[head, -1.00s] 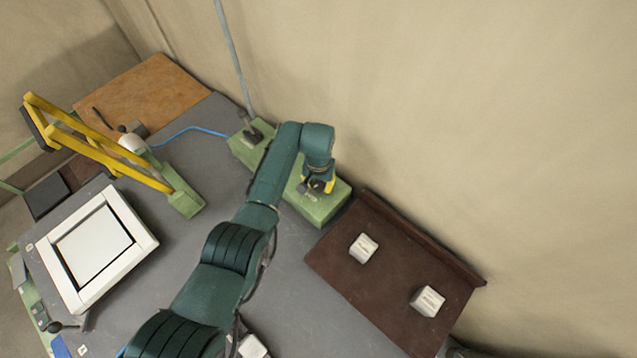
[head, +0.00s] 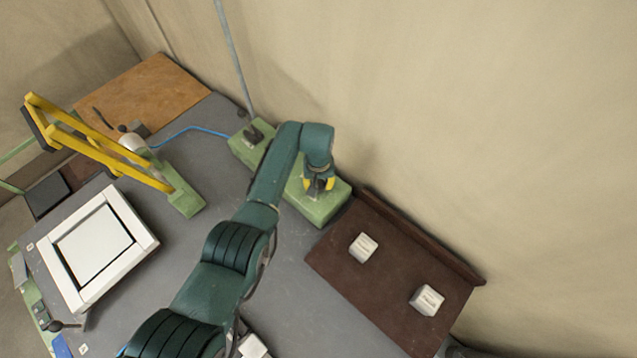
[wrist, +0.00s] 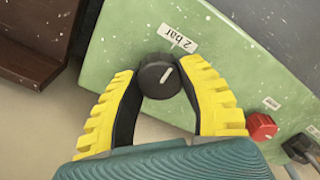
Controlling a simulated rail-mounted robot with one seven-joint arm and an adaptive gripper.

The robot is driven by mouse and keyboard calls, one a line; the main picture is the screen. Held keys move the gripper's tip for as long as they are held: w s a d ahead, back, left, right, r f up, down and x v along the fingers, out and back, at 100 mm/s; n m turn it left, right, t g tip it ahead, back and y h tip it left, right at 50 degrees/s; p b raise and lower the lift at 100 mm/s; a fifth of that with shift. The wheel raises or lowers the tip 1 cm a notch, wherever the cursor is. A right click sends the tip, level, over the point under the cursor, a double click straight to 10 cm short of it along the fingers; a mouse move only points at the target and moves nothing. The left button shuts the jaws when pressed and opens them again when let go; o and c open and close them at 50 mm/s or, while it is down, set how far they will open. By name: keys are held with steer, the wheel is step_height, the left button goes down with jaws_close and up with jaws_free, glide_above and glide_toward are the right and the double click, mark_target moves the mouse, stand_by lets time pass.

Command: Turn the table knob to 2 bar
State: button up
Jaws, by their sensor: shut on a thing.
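The table knob (wrist: 157,76) is round and black with a white pointer line, on a green block (wrist: 110,40). A white label reading "2 bar" (wrist: 178,39) sits just beyond it in the wrist view. The pointer line slants up and right, roughly toward that label. My gripper (wrist: 156,70) has its yellow-padded fingers on both sides of the knob, shut on it. In the head view, my gripper (head: 319,184) is over the right end of the green block (head: 325,208), and the knob is hidden there.
A red knob (wrist: 262,127) with a small label sits farther along the block. A dark brown board (head: 390,285) with two pale blocks lies to the right. The grey tabletop between is mostly clear.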

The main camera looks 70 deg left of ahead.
mark_target(319, 184)
steer(key=o, duration=1.2)
steer(key=shift+f, duration=0.1)
step_height(319, 184, up, 12)
steer(key=shift+r, duration=0.1)
